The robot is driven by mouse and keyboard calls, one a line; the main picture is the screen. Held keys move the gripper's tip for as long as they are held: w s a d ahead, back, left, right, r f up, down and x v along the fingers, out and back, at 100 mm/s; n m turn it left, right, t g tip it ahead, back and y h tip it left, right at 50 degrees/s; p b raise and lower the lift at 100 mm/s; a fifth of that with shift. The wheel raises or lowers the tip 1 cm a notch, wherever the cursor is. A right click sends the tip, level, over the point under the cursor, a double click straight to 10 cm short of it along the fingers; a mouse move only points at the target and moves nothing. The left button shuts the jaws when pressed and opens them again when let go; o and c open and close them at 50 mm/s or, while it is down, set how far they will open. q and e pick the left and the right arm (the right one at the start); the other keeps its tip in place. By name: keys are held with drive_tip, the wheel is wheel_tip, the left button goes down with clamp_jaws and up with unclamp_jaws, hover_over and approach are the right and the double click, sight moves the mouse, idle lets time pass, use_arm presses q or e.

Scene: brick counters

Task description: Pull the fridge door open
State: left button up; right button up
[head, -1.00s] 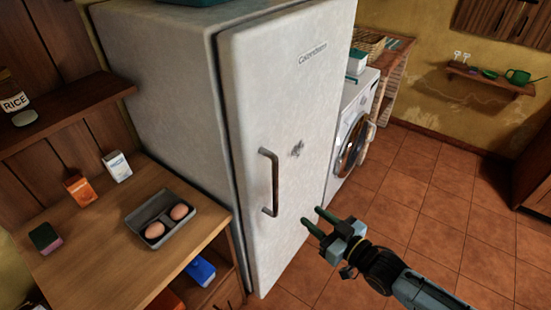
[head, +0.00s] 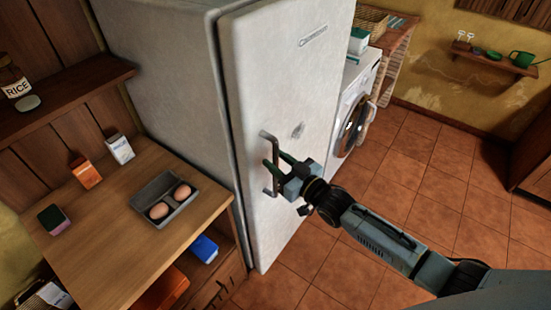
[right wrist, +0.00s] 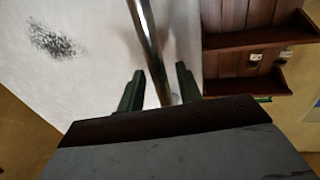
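The white fridge door (head: 290,90) stands closed on the fridge body (head: 165,70), with a dark bar handle (head: 267,145) upright near its left edge. My right gripper (head: 274,162) is at the lower half of the handle. In the right wrist view, its two green fingers (right wrist: 158,88) stand apart, one on each side of the handle bar (right wrist: 150,45), with gaps showing, so it is open around the bar. My left gripper is not in view.
A wooden counter (head: 100,240) with an egg tray (head: 149,190) stands close left of the fridge. A washing machine (head: 352,115) stands beyond the door to the right. The tiled floor (head: 390,170) before the door is clear.

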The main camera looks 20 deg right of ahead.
drive_tip(key=shift+w+a, duration=0.25)
drive_tip(key=shift+w, duration=0.2)
clamp_jaws()
drive_tip(key=shift+s+d, duration=0.1)
drive_tip(key=shift+d, duration=0.05)
